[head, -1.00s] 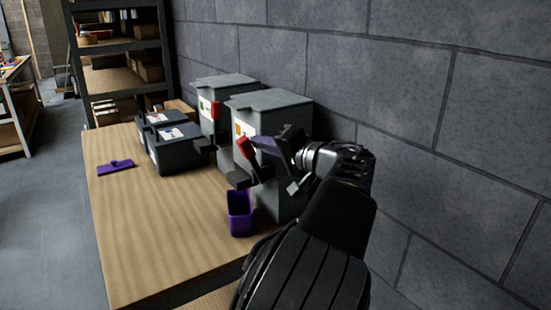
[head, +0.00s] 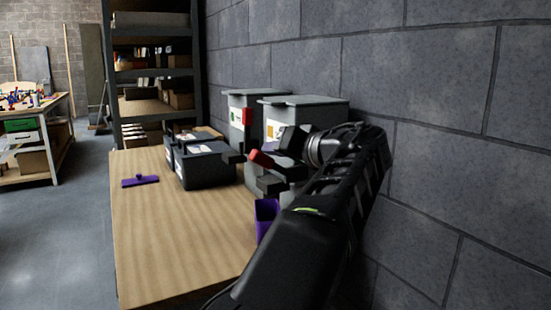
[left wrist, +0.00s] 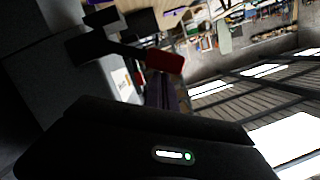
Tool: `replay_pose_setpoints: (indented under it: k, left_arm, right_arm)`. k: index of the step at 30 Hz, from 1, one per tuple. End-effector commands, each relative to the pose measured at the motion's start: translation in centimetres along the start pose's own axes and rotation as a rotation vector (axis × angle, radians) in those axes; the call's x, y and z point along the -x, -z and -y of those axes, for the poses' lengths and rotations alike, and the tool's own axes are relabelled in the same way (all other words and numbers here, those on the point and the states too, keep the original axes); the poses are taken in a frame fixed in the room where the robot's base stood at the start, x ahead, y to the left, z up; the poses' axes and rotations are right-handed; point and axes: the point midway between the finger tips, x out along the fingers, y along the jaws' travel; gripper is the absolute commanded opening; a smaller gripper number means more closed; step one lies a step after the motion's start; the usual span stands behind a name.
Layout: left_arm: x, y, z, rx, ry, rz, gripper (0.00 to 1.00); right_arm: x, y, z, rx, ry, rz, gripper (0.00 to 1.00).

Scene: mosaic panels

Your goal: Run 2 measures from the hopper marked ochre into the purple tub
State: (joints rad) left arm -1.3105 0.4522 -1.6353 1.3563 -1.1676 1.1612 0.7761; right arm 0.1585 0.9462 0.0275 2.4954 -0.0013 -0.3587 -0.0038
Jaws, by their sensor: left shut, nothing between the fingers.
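The hopper with the ochre label (head: 273,131) stands against the wall, partly hidden by my left arm. Its red-ended lever (head: 262,160) lies tilted low toward the table's open side; the red end also shows in the left wrist view (left wrist: 165,61). The purple tub (head: 265,212) stands on the table below the front of this hopper. My arm covers part of it, and its contents cannot be seen. My left gripper (head: 287,146) is shut and empty, beside the hopper's front just above the lever; contact is unclear. My right gripper is out of view.
Dark bins (head: 206,165) sit left of the hoppers. A purple flat tool (head: 140,181) lies at the table's left. The wooden table (head: 170,235) is clear in front. The block wall is close right.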

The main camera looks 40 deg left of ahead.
Motion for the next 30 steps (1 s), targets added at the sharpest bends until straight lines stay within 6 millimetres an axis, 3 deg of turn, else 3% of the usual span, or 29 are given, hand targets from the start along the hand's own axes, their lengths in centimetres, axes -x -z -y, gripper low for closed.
replay_pose_setpoints:
  k: [14, 19, 24, 30]
  left_arm:
    - [-0.2, -0.4, 0.0, -0.001, 0.003, 0.016, 0.00]
    - [0.1, 1.1, 0.3, 0.000, 0.004, 0.014, 0.00]
    - [0.8, 4.0, 0.8, 0.000, 0.001, 0.005, 0.00]
    - [5.1, 3.5, 0.0, 0.001, -0.006, -0.002, 0.00]
  right_arm:
    - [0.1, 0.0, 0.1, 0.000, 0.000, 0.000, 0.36]
    - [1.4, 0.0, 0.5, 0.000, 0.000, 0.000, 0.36]
    - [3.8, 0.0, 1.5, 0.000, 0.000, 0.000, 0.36]
    - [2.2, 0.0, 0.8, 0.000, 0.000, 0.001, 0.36]
